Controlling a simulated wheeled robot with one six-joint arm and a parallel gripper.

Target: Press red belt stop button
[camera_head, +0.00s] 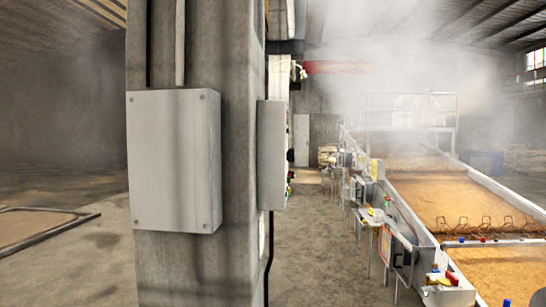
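I cannot make out the red belt stop button with certainty. Small red, yellow and blue parts (440,279) sit on a stand at the lower right, beside the grain bed. A small red part (482,240) also shows at the bed's cross edge. Tiny green and red details (291,177) show past the side box on the pillar, too small to tell what they are. My gripper is not in view.
A concrete pillar (240,60) stands close ahead, with a grey front box (175,160) and side box (271,155). A long grain bed (455,205) runs along the right under steam. Clear floor (315,240) lies between. A low frame (60,232) lies left.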

